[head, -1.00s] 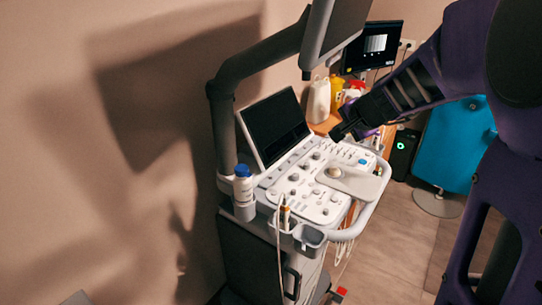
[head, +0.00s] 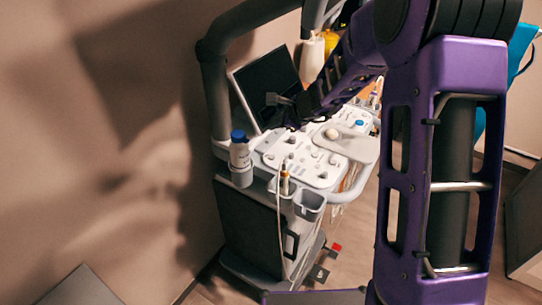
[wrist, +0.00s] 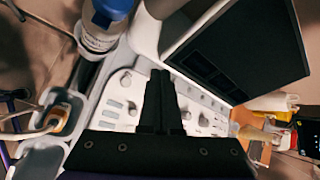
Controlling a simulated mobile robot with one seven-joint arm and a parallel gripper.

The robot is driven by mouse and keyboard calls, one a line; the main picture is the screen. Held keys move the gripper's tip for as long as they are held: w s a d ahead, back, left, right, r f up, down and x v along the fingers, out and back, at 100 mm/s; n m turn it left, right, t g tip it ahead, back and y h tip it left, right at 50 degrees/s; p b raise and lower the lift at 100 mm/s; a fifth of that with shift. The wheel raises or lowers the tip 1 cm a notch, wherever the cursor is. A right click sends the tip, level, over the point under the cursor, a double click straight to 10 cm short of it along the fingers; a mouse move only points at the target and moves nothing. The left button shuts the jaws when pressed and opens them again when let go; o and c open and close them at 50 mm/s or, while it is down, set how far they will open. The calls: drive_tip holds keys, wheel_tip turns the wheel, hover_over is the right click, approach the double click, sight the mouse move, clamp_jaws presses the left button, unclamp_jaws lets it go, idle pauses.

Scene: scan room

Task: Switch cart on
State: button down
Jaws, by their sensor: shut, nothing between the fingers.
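The cart is an ultrasound machine with a pale control panel (head: 302,165) full of knobs and buttons. Its dark tilted screen (head: 262,88) stands behind the panel and shows no picture. A blue knob (head: 359,123) shows at the panel's far right. My gripper (head: 275,99) is in front of the screen, above the panel's back part. In the wrist view my gripper (wrist: 160,76) is shut and empty, its fingers pointing across the panel (wrist: 122,84) close to the screen's lower edge (wrist: 205,80). Contact cannot be told. My arm hides part of the panel's right side.
A blue-capped bottle (head: 240,153) stands in a holder at the cart's left. Probe holders (head: 309,203) are at its front. A thick grey support arm (head: 215,90) curves up behind the screen. A blue chair (head: 522,45) is at the right; open floor (head: 352,235) lies before the cart.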

sight(271, 157)
drive_tip(key=shift+f, duration=0.1)
wheel_tip(271, 157, down, 9)
drive_tip(key=b, duration=0.8)
drive_tip(key=shift+r, duration=0.2)
drive_tip(key=shift+f, duration=0.1)
idle(1.4)
drive_tip(key=shift+f+b, duration=0.3)
drive_tip(key=shift+b, duration=0.25)
drive_tip(key=shift+f+b, duration=0.45)
idle(0.4)
drive_tip(key=shift+r, duration=0.1)
drive_tip(key=shift+r+p, duration=0.65)
drive_tip(key=shift+r, duration=0.1)
